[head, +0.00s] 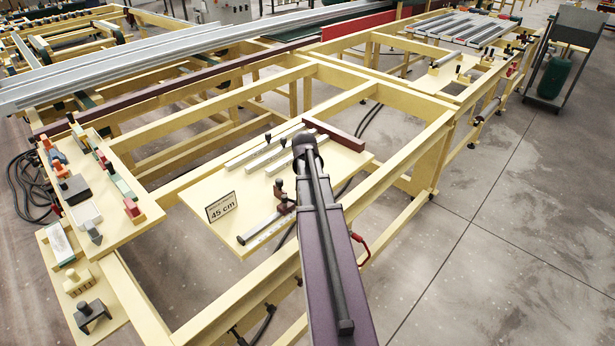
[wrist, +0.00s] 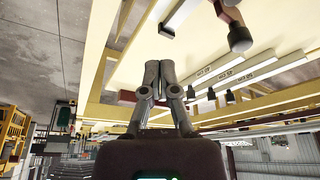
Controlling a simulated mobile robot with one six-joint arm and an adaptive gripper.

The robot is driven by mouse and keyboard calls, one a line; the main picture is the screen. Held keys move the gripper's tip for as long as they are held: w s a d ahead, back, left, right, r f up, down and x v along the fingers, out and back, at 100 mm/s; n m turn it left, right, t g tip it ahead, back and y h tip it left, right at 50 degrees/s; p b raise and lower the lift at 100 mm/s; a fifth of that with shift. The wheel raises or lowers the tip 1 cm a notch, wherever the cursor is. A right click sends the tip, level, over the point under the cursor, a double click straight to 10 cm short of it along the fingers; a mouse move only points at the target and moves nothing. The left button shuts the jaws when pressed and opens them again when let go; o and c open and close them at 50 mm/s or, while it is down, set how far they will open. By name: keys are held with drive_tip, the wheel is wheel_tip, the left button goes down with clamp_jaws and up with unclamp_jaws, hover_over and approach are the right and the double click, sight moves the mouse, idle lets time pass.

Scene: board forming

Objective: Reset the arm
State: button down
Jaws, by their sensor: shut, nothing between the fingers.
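My gripper (wrist: 158,72) shows in the wrist view with its two grey fingers together and nothing between them. In the head view my arm reaches out over the yellow frame bench, and the gripper itself is hidden behind the arm. Below and around the arm lies a pale yellow board (head: 182,198) set in the bench. On it are metal bars (head: 262,143), a dark red rail (head: 334,134), a black-knobbed clamp (head: 281,197) and a sign reading 45 cm (head: 221,207). The wrist view, tilted, shows labelled bars (wrist: 232,75) to the right of the fingers, apart from them.
A side shelf (head: 128,225) with blocks and small tools stands at the left. Long metal profiles (head: 150,62) lie across the back left. A grey cart with a green tank (head: 553,76) stands at the back right. The concrete floor (head: 500,220) at the right is clear.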

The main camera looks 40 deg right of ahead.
drive_tip(key=shift+r, duration=0.15)
idle(0.6)
drive_tip(key=a+f+n+y+b, duration=0.15)
drive_tip(key=a+n, duration=0.35)
drive_tip(key=a, duration=1.7)
drive_tip(key=s+a+f+n+g, duration=0.1)
drive_tip(key=s+a+n, duration=0.1)
drive_tip(key=a, duration=0.7)
drive_tip(key=s+a+n+g+y, duration=0.1)
drive_tip(key=s+a+n, duration=0.2)
drive_tip(key=a, duration=0.7)
drive_tip(key=shift+s+a+f+b, duration=0.15)
drive_tip(key=shift+s+f+b, duration=0.2)
drive_tip(key=shift+s, duration=0.45)
